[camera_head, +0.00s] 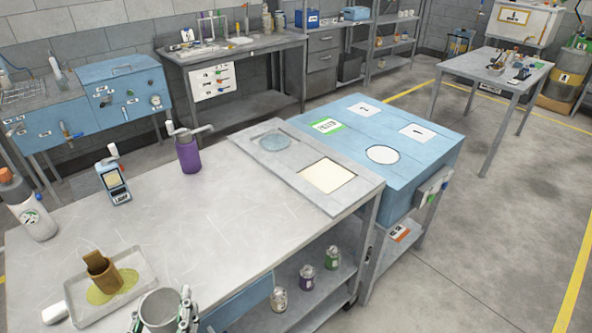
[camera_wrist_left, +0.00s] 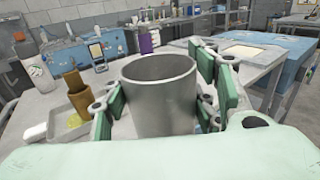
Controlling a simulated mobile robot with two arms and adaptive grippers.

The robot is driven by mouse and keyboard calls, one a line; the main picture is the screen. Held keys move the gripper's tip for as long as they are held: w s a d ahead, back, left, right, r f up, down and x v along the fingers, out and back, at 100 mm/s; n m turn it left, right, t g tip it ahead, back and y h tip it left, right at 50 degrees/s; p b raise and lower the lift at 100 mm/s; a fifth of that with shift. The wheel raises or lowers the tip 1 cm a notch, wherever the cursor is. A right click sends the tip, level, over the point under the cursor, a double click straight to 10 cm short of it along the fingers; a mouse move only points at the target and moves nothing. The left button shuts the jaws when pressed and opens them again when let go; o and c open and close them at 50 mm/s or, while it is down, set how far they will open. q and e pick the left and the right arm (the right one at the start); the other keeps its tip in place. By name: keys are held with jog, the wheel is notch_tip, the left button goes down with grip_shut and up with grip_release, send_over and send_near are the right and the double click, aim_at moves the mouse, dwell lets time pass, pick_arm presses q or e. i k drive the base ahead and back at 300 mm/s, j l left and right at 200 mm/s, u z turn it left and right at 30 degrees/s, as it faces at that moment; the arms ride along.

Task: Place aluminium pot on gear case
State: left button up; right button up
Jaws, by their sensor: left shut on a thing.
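The aluminium pot (camera_head: 158,306) is a grey, open-topped cylinder at the bottom of the head view, near the workbench's front edge. My left gripper (camera_head: 162,312) is shut on it, with a finger on each side. In the left wrist view the pot (camera_wrist_left: 160,98) stands upright between the green fingers, its open rim uppermost. Its base is hidden, so I cannot tell whether it touches the bench. A blue case (camera_head: 407,172) with numbered white labels and a white circle on top, seemingly the gear case, stands beyond the bench's right end. My right gripper is not in view.
A tray (camera_head: 146,277) with a brown container and a yellow spill lies left of the pot. A purple can (camera_head: 188,155), a handheld meter (camera_head: 115,186) and a white bottle (camera_head: 33,210) stand on the bench. A grey panel (camera_head: 262,162) lies before the case. The bench middle is clear.

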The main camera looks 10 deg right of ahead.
aim_at(408, 146)
jog(key=i+l+z, duration=0.2)
jog(key=i+l, duration=0.35)
jog(key=l, duration=0.4)
jog(key=i+l+z, duration=0.2)
jog(key=i+l, duration=0.4)
jog(key=l, duration=0.25)
jog(key=i+l+z, duration=0.2)
jog(key=i+l, duration=0.45)
jog(key=l, duration=0.15)
